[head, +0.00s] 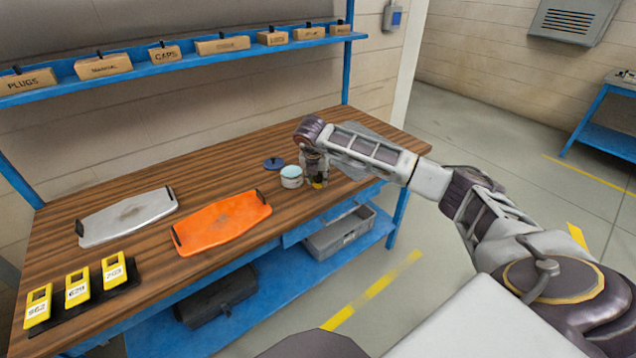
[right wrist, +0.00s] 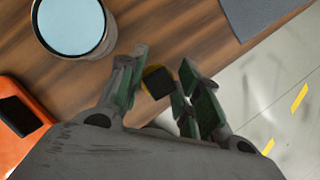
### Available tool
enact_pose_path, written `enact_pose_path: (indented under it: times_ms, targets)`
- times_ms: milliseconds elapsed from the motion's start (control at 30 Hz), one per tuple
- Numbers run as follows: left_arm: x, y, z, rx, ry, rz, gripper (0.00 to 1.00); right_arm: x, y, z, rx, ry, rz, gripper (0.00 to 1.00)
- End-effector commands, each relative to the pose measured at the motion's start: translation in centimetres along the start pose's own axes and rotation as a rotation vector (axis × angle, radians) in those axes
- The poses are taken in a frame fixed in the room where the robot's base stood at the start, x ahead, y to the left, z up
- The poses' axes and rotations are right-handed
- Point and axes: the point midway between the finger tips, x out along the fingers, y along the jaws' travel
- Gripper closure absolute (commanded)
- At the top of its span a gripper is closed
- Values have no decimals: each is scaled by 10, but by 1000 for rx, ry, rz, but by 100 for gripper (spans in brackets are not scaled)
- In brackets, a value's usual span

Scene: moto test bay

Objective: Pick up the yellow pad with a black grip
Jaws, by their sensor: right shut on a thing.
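My right gripper (head: 314,172) reaches down over the right part of the wooden bench, beside a small white tub. In the right wrist view its fingers (right wrist: 160,95) are closed around the yellow pad with a black grip (right wrist: 157,82). The black grip is between the fingertips and a yellow rim shows at its left. In the head view only a small bit of yellow (head: 317,186) shows low between the fingers. I cannot tell whether the pad touches the bench. My left gripper is not in view.
The white tub with light blue contents (head: 291,177) stands close left of the gripper, a dark blue disc (head: 273,163) behind it. An orange tray (head: 222,222) and a grey tray (head: 128,217) lie further left. Yellow numbered tags (head: 77,288) lie front left. A grey sheet (right wrist: 250,12) lies to the right.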

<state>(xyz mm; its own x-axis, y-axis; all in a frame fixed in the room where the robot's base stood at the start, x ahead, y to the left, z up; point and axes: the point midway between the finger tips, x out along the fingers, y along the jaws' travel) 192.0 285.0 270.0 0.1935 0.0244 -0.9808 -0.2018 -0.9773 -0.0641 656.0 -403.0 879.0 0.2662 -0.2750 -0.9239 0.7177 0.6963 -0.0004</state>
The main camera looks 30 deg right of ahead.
Motion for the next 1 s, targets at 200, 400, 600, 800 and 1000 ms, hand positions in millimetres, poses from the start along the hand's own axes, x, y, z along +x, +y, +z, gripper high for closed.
enact_pose_path:
  times_ms: [200, 400, 600, 800, 1000]
  targets:
    - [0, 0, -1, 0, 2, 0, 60, -32, 0, 14, 1, -2, 1, 82]
    - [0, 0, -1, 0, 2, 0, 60, -52, 0, 22, 0, 0, 2, 82]
    - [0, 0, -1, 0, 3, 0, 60, -60, 0, 25, 0, 0, 1, 82]
    - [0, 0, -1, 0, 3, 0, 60, -60, 0, 25, 0, 0, 0, 82]
    - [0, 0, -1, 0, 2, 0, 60, -60, 0, 25, 0, 0, 0, 82]
